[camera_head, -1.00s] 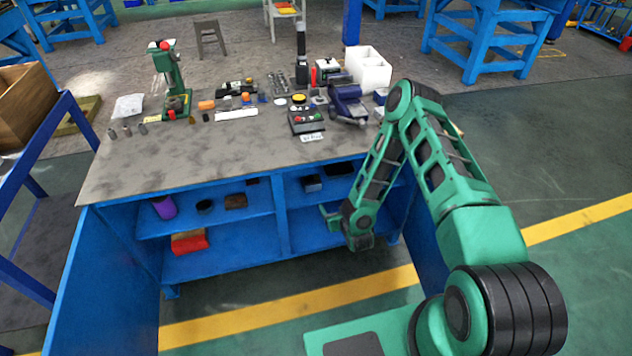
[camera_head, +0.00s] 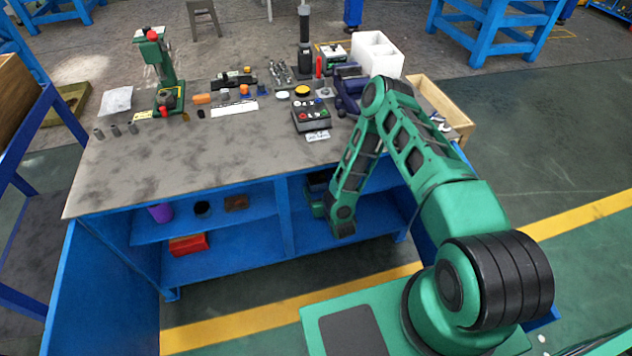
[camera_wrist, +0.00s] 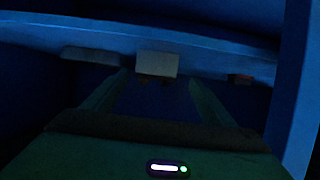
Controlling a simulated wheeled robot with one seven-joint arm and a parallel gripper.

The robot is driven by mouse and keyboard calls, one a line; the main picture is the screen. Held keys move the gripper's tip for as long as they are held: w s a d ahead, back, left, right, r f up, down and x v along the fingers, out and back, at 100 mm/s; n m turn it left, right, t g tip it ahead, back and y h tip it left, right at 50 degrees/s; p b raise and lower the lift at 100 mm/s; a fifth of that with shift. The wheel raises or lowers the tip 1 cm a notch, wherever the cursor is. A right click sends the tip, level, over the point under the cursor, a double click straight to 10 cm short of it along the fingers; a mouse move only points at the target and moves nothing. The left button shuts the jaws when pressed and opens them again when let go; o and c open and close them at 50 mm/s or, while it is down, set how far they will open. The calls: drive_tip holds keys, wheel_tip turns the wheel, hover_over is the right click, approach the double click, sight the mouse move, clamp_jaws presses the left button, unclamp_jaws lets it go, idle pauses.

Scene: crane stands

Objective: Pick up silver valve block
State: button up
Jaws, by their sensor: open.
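A pale grey block (camera_wrist: 157,64), which looks like the silver valve block, sits at the front of a blue shelf in the dim wrist view. It is centred ahead of my open gripper (camera_wrist: 157,88), between the lines of the two fingers and apart from them. In the head view my gripper (camera_head: 316,203) reaches into the right shelf bay under the bench top. The block cannot be made out clearly there, behind my arm and in shadow.
A flat grey piece (camera_wrist: 92,54) lies left of the block and a small reddish piece (camera_wrist: 239,78) lies right. The shelf edge and a blue upright (camera_wrist: 295,85) are close. The bench top (camera_head: 200,160) above carries tools and a green press (camera_head: 160,75). A red box (camera_head: 188,244) is in the lower left bay.

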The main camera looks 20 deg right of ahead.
sight(317, 181)
drive_tip(key=shift+w+d+f, duration=0.2)
drive_tip(key=shift+w+f, duration=0.1)
drive_tip(key=shift+w, duration=0.35)
drive_tip(key=shift+w+d+f, duration=0.2)
drive_tip(key=shift+w+f, duration=0.05)
drive_tip(key=shift+w, duration=0.4)
drive_tip(key=shift+x, duration=2.3)
drive_tip(key=shift+f, duration=0.15)
drive_tip(key=shift+c, duration=0.3)
drive_tip(key=c, duration=1.6)
